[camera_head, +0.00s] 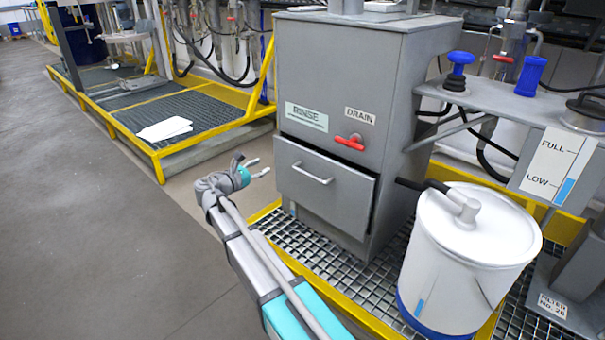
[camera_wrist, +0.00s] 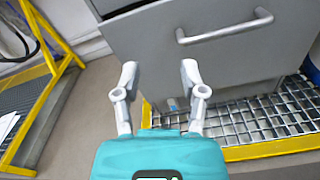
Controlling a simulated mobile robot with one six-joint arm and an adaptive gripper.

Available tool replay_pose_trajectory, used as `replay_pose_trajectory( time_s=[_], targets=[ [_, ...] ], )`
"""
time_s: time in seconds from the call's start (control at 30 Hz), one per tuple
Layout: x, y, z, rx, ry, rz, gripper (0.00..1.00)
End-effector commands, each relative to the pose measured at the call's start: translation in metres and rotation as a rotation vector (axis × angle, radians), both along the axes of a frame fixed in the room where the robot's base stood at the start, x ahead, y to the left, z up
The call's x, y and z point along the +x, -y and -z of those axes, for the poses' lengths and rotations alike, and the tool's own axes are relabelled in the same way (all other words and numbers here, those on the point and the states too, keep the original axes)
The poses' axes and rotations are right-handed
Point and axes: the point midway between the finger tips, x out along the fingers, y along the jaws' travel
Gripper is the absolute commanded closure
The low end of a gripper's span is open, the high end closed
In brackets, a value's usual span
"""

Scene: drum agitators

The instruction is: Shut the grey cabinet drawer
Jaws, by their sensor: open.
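The grey cabinet (camera_head: 345,100) stands on a metal grating, with RINSE and DRAIN labels on its front. Its drawer (camera_head: 345,196) is partly pulled out, with a gap showing along its top and right side. The drawer's bar handle (camera_head: 311,174) also shows in the wrist view (camera_wrist: 225,27). My gripper (camera_head: 256,168) is left of the drawer front and apart from it. In the wrist view my gripper (camera_wrist: 159,75) has its two fingers spread with nothing between them, below and left of the handle. The inside of the drawer is hidden.
A white drum (camera_head: 465,250) stands right of the cabinet, with a hose near the drawer's side. A red valve handle (camera_head: 350,142) is above the drawer. The yellow-edged grating (camera_head: 310,260) lies below. The floor (camera_head: 100,220) at left is clear.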

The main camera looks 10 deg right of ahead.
Motion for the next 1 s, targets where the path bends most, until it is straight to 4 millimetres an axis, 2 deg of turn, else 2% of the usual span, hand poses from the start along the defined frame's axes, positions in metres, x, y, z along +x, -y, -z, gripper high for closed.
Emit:
replay_pose_trajectory(
  time_s=[0.7, 1.0],
  targets=[
    [-0.063, 0.039, 0.015, 0.717, 0.727, 0.104, 0.46],
    [-0.077, 0.047, 0.020, 0.897, 0.923, 0.152, 0.46]
  ],
)
